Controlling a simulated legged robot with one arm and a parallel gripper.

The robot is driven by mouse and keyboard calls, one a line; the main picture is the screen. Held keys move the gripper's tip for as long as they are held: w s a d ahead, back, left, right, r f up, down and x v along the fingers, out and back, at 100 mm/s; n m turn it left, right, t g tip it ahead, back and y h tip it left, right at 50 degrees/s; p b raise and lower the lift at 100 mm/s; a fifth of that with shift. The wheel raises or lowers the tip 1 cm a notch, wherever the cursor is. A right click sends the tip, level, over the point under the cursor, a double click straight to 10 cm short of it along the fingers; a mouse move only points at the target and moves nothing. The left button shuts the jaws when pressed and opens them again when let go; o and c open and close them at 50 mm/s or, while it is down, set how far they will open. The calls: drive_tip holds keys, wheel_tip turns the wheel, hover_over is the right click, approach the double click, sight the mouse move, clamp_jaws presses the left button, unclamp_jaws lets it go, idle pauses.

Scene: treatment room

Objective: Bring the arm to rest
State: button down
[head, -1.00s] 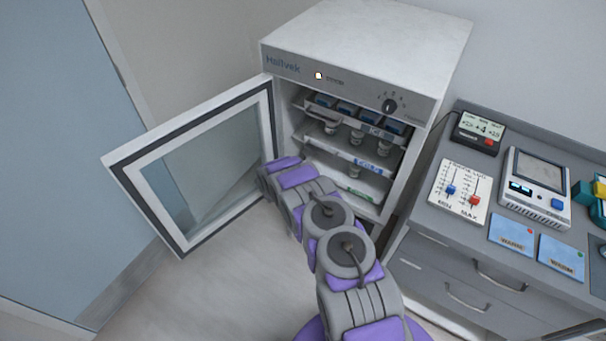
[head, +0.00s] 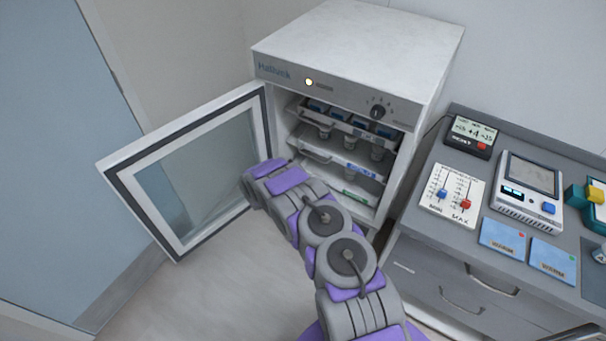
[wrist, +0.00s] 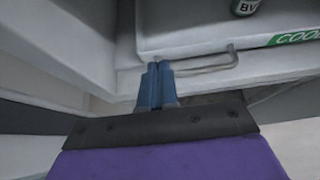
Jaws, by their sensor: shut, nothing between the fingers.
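My gripper shows in the wrist view (wrist: 157,85), with its blue fingers together and nothing between them. It is near the lower shelf front of the open fridge, by a wire handle (wrist: 205,64). In the head view my arm reaches up and left toward the fridge (head: 355,45), and the fingers are hidden behind the arm's own links. The fridge door (head: 125,178) stands wide open to the left. Whether the fingers touch the fridge, I cannot tell.
Inside the fridge are shelves with vials and blue-topped boxes (head: 338,113). A grey drawer cabinet (head: 420,262) stands at right, carrying a temperature display (head: 470,136), a slider card (head: 452,195), a meter (head: 528,190) and two blue WARM cards (head: 508,237). Floor is clear in front of the door.

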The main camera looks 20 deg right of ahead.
drive_tip(key=v, duration=0.4)
drive_tip(key=s+d+r+m+g+h, duration=0.1)
drive_tip(key=s+d+r+m+g, duration=0.2)
drive_tip(key=r, duration=0.6)
drive_tip(key=s+d+r+m+g+h, duration=0.1)
drive_tip(key=s+d+r+m, duration=0.4)
drive_tip(key=r, duration=0.4)
drive_tip(key=s+d+r+m+g, duration=0.35)
drive_tip(key=s+r+m, duration=0.35)
drive_tip(key=s+r, duration=0.6)
drive_tip(key=s+a+r+m+g+y, duration=0.1)
drive_tip(key=s+a+r+m+y, duration=0.2)
drive_tip(key=s, duration=0.5)
drive_tip(key=s+a+r+m+g+y, duration=0.1)
drive_tip(key=s+a+r+m+y, duration=0.15)
drive_tip(key=s, duration=0.55)
drive_tip(key=s+a+r+m+y, duration=0.1)
drive_tip(key=s+a+m+y, duration=0.4)
drive_tip(key=s+a, duration=1)
drive_tip(key=s+y, duration=0.1)
drive_tip(key=s, duration=0.1)
drive_tip(key=shift+s+r, duration=0.2)
drive_tip(key=shift+s, duration=0.2)
drive_tip(key=shift+d, duration=0.2)
